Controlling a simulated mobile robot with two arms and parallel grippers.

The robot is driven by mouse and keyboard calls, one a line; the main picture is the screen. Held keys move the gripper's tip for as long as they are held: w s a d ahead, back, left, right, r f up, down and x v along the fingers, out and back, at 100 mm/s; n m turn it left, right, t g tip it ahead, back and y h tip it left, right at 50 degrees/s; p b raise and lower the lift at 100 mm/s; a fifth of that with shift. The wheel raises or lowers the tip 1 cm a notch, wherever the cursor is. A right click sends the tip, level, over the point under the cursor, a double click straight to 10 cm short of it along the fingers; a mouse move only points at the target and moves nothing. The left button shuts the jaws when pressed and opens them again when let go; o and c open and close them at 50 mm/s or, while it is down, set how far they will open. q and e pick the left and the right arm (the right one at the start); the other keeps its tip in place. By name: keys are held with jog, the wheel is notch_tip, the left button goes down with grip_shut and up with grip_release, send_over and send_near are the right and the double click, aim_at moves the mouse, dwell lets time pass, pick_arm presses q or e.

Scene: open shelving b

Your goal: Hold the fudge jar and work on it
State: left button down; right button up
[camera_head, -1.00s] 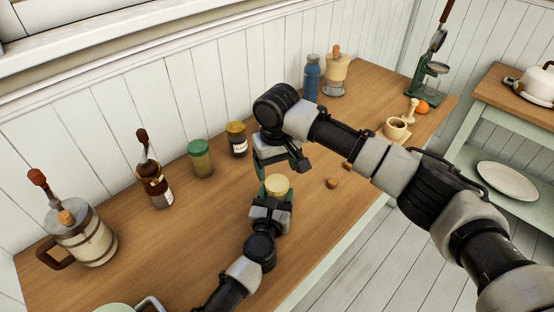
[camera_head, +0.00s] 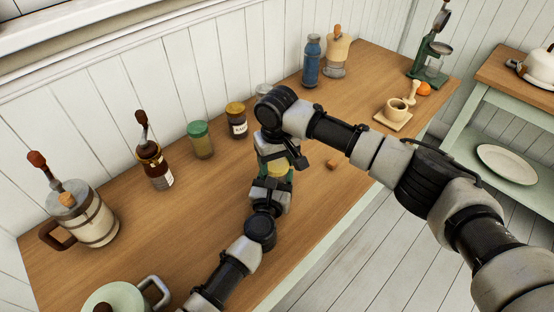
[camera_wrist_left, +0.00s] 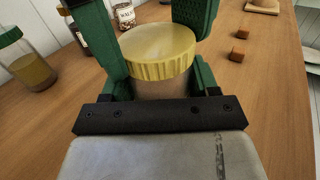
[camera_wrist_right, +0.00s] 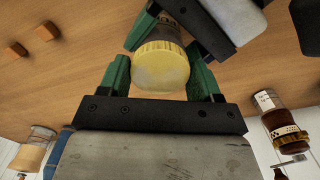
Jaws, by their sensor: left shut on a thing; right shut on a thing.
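The fudge jar has a ribbed yellow lid (camera_wrist_left: 158,50) and a pale brown body (camera_wrist_left: 165,88). In the head view little of it shows between my two grippers. In the right wrist view part of its dark label lettering shows above the lid. My left gripper (camera_wrist_left: 158,80) is shut on the jar body from the near side. My right gripper (camera_wrist_right: 158,78) is shut on the lid, its green fingers on either side of it. The jar stands over the wooden counter (camera_head: 205,220); whether its base touches the wood is hidden.
A green-lidded jar (camera_head: 201,140), a dark labelled jar (camera_head: 237,122), a brown bottle (camera_head: 155,168) and a banded jug (camera_head: 85,220) stand left of the arms. A blue bottle (camera_head: 311,65) is behind. A small brown cube (camera_head: 333,163) lies right.

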jog(key=shift+n, duration=1.6)
jog(key=o, duration=1)
jog(key=shift+r, duration=0.1)
